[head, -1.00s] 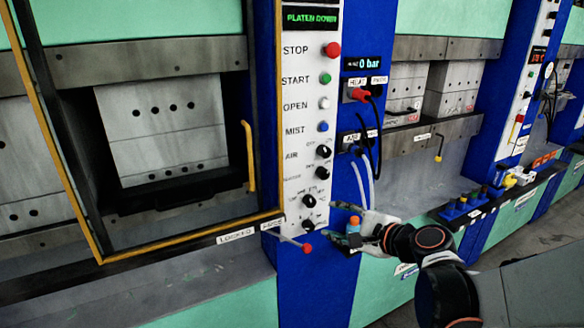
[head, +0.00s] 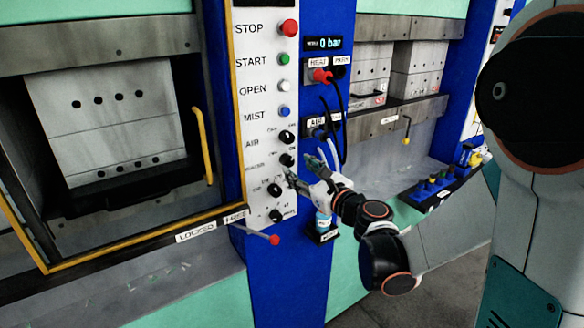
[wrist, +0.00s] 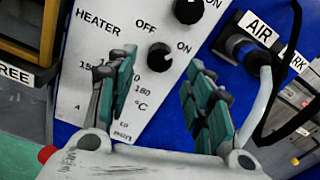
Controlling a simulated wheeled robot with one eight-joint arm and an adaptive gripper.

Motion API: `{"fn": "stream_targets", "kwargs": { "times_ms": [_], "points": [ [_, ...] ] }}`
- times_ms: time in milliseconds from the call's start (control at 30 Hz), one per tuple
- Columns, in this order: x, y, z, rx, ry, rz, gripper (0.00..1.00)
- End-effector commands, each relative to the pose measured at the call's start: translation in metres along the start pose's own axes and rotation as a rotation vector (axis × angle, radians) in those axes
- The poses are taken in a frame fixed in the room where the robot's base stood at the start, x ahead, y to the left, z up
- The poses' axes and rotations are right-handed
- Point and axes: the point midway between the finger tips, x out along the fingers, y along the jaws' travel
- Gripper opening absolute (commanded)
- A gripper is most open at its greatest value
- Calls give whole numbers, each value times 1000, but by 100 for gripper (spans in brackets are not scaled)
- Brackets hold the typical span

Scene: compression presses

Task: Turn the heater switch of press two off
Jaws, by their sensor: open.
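The heater switch (wrist: 160,57) is a round black knob on the white panel, between OFF at upper left and ON at right. A pale mark shows on its right side, toward ON, though it is small. In the head view the heater switch (head: 287,160) is below the AIR knob (head: 286,136). My gripper (head: 307,168) is open and empty in front of the panel's lower right. In the wrist view my gripper (wrist: 161,66) has its green-padded fingers on either side of the switch in the picture. I see no contact. The left finger hides part of the temperature scale.
Lower dials (head: 274,190) sit close to my fingers. A red-tipped lever (head: 273,239) sticks out below the panel. Hoses (head: 328,140) hang at the right, above a small bottle (head: 323,225). The yellow-edged press guard (head: 238,120) borders the panel at left.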

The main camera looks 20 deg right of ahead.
Motion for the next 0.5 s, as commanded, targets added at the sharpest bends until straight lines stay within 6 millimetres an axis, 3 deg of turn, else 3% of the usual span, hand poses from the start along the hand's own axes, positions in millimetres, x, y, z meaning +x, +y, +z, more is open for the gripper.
{"fn": "stream_targets", "kwargs": {
  "times_ms": [200,500],
  "points": [
    [33,0,-1,-1,0,1,47],
    [47,0,0,-1,0,0,47]
  ]
}}
